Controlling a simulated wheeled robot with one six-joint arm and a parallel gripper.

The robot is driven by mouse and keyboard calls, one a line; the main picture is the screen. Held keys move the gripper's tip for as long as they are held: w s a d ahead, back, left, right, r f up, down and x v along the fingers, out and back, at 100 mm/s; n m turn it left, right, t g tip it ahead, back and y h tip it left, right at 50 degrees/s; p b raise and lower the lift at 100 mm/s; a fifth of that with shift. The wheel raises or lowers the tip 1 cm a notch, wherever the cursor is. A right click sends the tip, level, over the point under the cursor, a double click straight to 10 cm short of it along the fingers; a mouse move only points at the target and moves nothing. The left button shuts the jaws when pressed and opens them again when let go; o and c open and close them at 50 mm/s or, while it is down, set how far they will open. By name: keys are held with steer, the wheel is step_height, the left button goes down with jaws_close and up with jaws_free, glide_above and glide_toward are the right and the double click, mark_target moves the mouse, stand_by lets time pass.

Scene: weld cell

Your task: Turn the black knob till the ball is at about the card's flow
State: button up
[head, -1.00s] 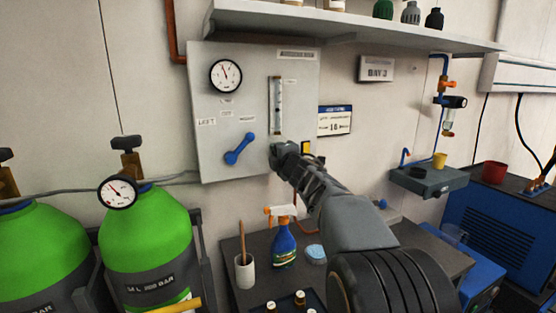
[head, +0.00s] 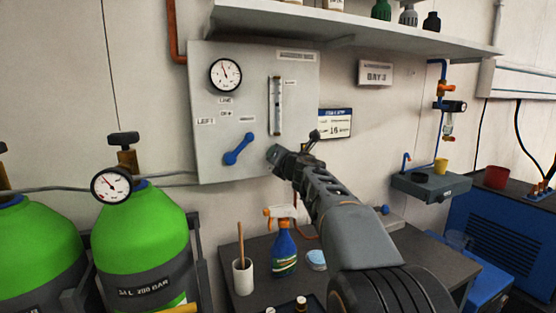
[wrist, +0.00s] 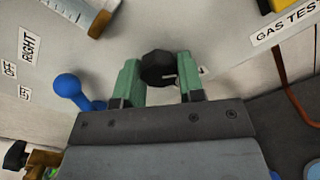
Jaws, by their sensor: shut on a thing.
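The black knob (wrist: 157,66) is on the grey panel (head: 215,165), below the flow tube. My gripper (wrist: 158,74) has one green finger on each side of the knob and is shut on it. In the head view my gripper (head: 274,156) is at the panel's lower right and hides the knob. The upright flow tube (head: 277,105) is above it; its lower end shows in the wrist view (wrist: 98,22). The card (head: 336,123), with a blue header, hangs right of the panel and seems to read 16.
A blue lever (head: 239,149) and a round gauge (head: 225,75) are on the panel, left of the tube. A shelf (head: 350,33) juts out above. Green cylinders (head: 140,235) stand at left. A spray bottle (head: 284,250) and a white cup (head: 243,277) stand on the bench below.

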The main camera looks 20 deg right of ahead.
steer(key=shift+n, duration=0.5)
stand_by(0.3)
steer(key=o, duration=0.9)
steer(key=s, duration=1.3)
steer(key=shift+s+b, duration=0.4)
